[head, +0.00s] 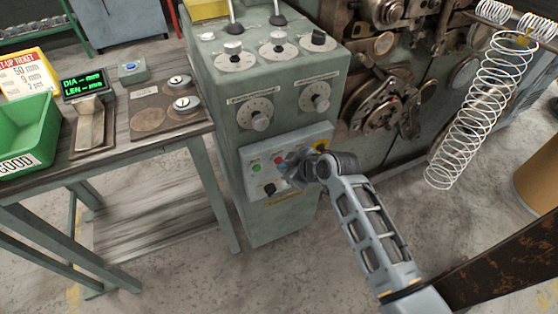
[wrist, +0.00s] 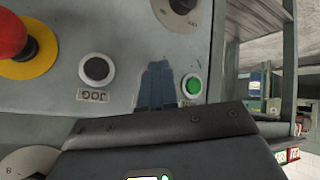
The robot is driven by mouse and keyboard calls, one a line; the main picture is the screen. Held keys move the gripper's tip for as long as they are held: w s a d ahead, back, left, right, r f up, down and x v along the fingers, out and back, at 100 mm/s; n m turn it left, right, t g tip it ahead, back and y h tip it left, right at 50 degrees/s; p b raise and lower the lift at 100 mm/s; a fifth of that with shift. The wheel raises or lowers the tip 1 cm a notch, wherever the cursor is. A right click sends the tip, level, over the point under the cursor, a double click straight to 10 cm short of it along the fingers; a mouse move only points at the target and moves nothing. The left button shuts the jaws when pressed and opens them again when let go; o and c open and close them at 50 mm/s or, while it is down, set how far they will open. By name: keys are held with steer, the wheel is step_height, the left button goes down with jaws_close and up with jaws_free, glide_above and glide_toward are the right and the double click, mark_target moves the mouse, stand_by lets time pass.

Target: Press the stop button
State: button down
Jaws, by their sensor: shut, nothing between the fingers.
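The green-grey control panel (head: 246,153) is on the front of the machine cabinet. In the head view a small red button (head: 279,159), probably the stop button, sits between a green button (head: 256,168) and my gripper (head: 289,169). Its label is not readable. In the wrist view my gripper (wrist: 157,68) is shut and empty, its fingertips between the black JOG button (wrist: 97,69) and the green button (wrist: 192,86). The fingers hide the red button there. I cannot tell whether they touch it.
A red mushroom button (wrist: 13,35) on a yellow disc (wrist: 42,56) stands beyond JOG; the disc also shows in the head view (head: 321,145). A black knob (head: 269,189) is below the green button. A workbench (head: 185,130) stands left and a hanging spring (head: 478,110) right.

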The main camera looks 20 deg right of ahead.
steer(key=shift+s, duration=0.65)
steer(key=shift+s+p, duration=1.1)
steer(key=shift+s, duration=1.4)
steer(key=shift+s, duration=0.1)
steer(key=s+a+r+m+t+h, duration=0.1)
steer(key=s+r+m, duration=0.1)
steer(key=s, duration=0.9)
steer(key=s+r+m+t+h, duration=0.1)
steer(key=s+m+t+h, duration=0.15)
steer(key=s, duration=0.85)
steer(key=s+r+m+t, duration=0.2)
steer(key=s+r+m, duration=0.1)
steer(key=s+r, duration=1.3)
step_height(320, 180, up, 4)
steer(key=shift+d+r, duration=0.1)
steer(key=shift+d, duration=0.15)
steer(key=shift+s+y, duration=0.1)
steer(key=shift+y, duration=0.15)
